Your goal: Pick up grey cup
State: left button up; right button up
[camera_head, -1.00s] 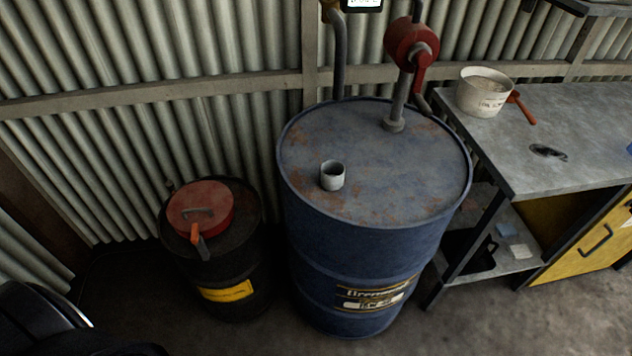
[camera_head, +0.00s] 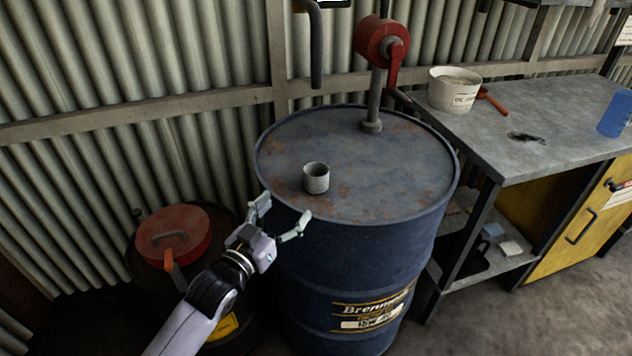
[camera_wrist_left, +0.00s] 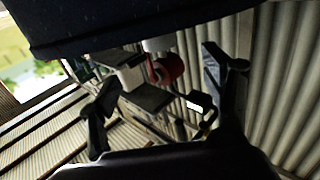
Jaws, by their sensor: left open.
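The grey cup (camera_head: 316,178) stands upright on the rusty top of the blue drum (camera_head: 290,150), towards its front left. My left gripper (camera_head: 283,217) is open and empty at the drum's front left rim, a short way below and left of the cup and apart from it. In the left wrist view its two fingers (camera_wrist_left: 155,95) are spread with nothing between them. I cannot make out the cup in that view. My right gripper is in neither view.
A red hand pump (camera_head: 382,45) stands on a pipe at the drum's back. A lower black drum with a red lid (camera_head: 172,235) is at left, by my arm. The workbench (camera_head: 560,120) at right holds a white bucket (camera_head: 453,90) and a blue container (camera_head: 615,113). Corrugated wall is behind.

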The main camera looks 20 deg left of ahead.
aim_at(311, 178)
pick_arm(q)
jog(key=w, duration=0.3)
jog(key=w+d, duration=0.1)
jog(key=w, duration=0.5)
jog(key=shift+w+d+p, duration=0.1)
jog(key=shift+d+p, duration=0.25)
jog(key=shift+p, duration=0.05)
jog(key=shift+w+d+r, duration=0.1)
jog(key=shift+w+r, duration=0.05)
jog(key=shift+w, duration=0.35)
jog(key=w, duration=0.2)
jog(key=w+d+p, duration=0.1)
jog(key=w, duration=0.1)
jog(key=shift+w+r, duration=0.1)
jog(key=shift+w, duration=0.05)
jog(key=c, duration=1.3)
